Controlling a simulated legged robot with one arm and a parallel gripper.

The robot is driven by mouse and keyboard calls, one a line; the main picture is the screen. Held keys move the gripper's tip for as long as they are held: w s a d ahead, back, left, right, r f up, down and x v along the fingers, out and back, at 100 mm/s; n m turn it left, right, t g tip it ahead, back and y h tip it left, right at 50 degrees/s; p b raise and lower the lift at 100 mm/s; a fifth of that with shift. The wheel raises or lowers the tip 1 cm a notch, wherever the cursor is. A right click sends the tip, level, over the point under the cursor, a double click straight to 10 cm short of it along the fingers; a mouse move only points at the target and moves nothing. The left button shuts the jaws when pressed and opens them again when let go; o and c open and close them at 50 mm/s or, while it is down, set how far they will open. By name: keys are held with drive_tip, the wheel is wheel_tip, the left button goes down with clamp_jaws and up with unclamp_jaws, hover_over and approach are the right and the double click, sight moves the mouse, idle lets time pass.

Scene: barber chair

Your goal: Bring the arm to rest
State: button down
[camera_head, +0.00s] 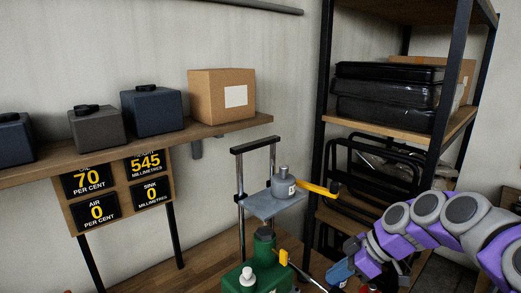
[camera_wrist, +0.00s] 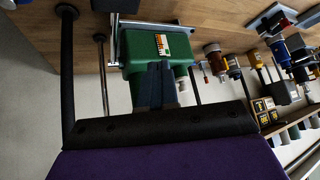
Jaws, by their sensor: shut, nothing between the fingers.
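My arm, purple and grey, comes in from the lower right of the head view and bends down toward the bench. In the wrist view my gripper (camera_wrist: 156,72) is shut, with its two dark fingers together and nothing between them. The fingers overlap a green box-shaped unit (camera_wrist: 133,52) in that view; I cannot tell whether they touch it. In the head view the green unit (camera_head: 247,274) stands at the bottom, left of my arm, and my fingers cannot be made out clearly.
A metal frame (camera_head: 239,190) with a grey plate (camera_head: 270,206) and yellow handle (camera_head: 317,189) rises above the green unit. A black-framed shelving rack (camera_head: 320,110) stands behind my arm. A wall shelf (camera_head: 140,137) holds boxes above a display board (camera_head: 165,166).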

drive_tip(key=s+a+r+m+g+h, duration=0.1)
drive_tip(key=s+a+m+h, duration=0.15)
drive_tip(key=s, duration=0.45)
drive_tip(key=s+a+m+g+h, duration=0.15)
drive_tip(key=s+a, duration=0.25)
drive_tip(key=s, duration=0.4)
drive_tip(key=s+d+f+m+h, duration=0.1)
drive_tip(key=s+f+m, duration=0.1)
drive_tip(key=s, duration=0.3)
drive_tip(key=s+d+f+m+h, duration=0.1)
drive_tip(key=s+d+f+m, duration=0.1)
drive_tip(key=s+m, duration=0.3)
drive_tip(key=s+d+f+m+h, duration=0.1)
drive_tip(key=s+d+f+m, duration=0.1)
drive_tip(key=s, duration=0.5)
drive_tip(key=shift+d+f+m+g, duration=0.25)
drive_tip(key=shift+f+m+g, duration=0.1)
drive_tip(key=shift+m, duration=0.35)
